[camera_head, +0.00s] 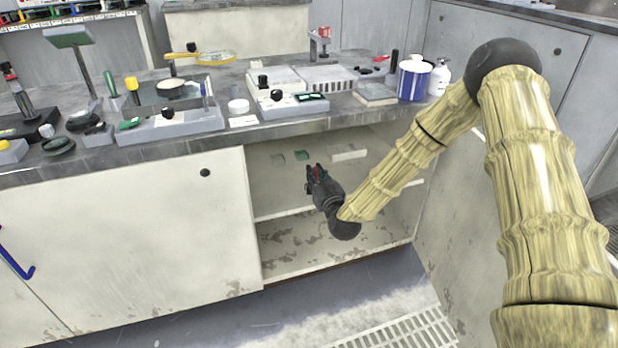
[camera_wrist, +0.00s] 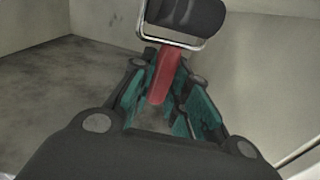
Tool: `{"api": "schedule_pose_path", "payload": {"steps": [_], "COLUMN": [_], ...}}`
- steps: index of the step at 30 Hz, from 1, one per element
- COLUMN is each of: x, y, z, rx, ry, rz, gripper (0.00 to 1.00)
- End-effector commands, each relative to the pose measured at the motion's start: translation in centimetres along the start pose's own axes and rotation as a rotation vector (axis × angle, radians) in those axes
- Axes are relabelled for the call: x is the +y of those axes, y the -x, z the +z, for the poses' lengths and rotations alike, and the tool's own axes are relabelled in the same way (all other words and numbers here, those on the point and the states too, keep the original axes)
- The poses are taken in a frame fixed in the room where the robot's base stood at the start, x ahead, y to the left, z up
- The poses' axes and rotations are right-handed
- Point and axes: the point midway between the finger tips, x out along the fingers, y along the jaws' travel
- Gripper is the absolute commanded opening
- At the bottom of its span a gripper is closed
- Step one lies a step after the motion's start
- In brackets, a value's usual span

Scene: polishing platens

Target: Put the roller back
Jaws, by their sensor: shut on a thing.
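In the wrist view a roller shows a dark cylinder (camera_wrist: 185,18) in a metal frame and a red handle (camera_wrist: 166,78). My gripper (camera_wrist: 165,90) is shut on the red handle, with teal pads on either side of it. The roller's dark end points away from my gripper. In the head view my gripper (camera_head: 314,178) is inside the open cabinet under the bench, above the middle shelf (camera_head: 285,207). Only a little red of the roller shows there; the rest is hidden or too small to tell.
The upper shelf space holds a pale block (camera_head: 349,152) and a small green piece (camera_head: 301,155). A sliding door (camera_head: 130,225) covers the cabinet's left part. The benchtop above is crowded, with a blue-and-white tub (camera_head: 414,80) and a white bottle (camera_head: 440,77) at right. The lower shelf (camera_head: 300,245) looks empty.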

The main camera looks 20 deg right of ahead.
Motion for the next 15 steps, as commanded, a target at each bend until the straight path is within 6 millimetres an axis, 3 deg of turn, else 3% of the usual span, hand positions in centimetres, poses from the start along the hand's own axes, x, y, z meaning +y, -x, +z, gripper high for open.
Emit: {"api": "schedule_pose_path", "payload": {"steps": [9, 15], "x": [0.5, 0.6], "y": [-5.9, -7.2], "z": [0.7, 0.7], "rx": [0.003, 0.002], "ry": [0.001, 0.000], "rz": [0.000, 0.000], "gripper": [0.00, 0.00]}}
